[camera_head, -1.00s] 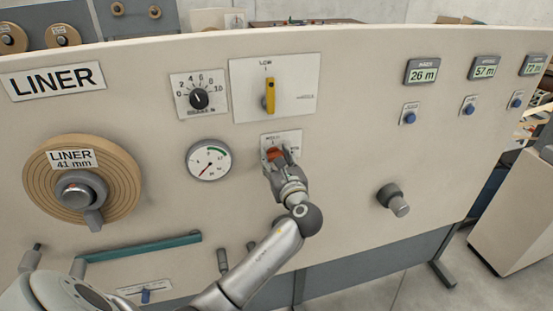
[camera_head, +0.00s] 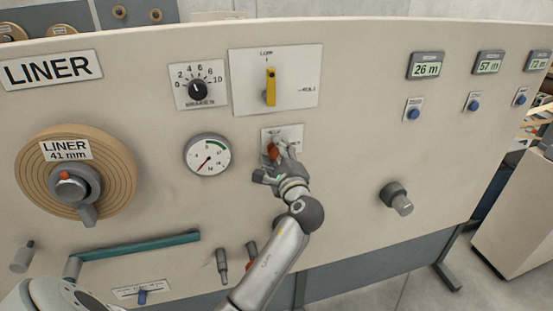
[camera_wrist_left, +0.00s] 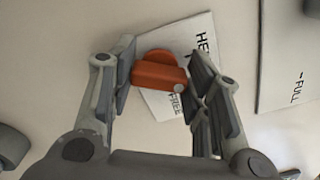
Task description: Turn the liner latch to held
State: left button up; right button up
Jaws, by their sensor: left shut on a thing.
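The liner latch is an orange knob (camera_head: 273,150) on a small white plate (camera_head: 295,133) in the middle of the panel. In the left wrist view the orange knob (camera_wrist_left: 160,72) sits between the two fingers. A partly covered word starting "HE" and the word "FREE" show on its plate (camera_wrist_left: 160,108). My left gripper (camera_head: 277,149) is shut on the knob. In the wrist view its right finger lies close against the knob's end, and the left finger is by the other end. The knob's exact setting is hard to read. My right gripper is not in view.
A yellow lever switch (camera_head: 270,87) is just above the latch. A dial knob (camera_head: 198,90) and a gauge (camera_head: 208,156) are to the left. A grey knob (camera_head: 396,198) sticks out at right. The liner roll (camera_head: 118,190) and teal bar (camera_head: 140,255) are at left.

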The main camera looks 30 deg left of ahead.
pick_arm(q)
jog(key=n+b, duration=0.2)
jog(key=n, duration=0.1)
jog(key=shift+f, duration=0.25)
jog(key=shift+n+b, duration=0.9)
jog(key=shift+n, duration=0.9)
jog(key=o, duration=1)
jog(key=shift+r, duration=0.1)
jog(key=v, duration=0.7)
jog(key=shift+s+d, duration=0.15)
jog(key=shift+s, duration=0.05)
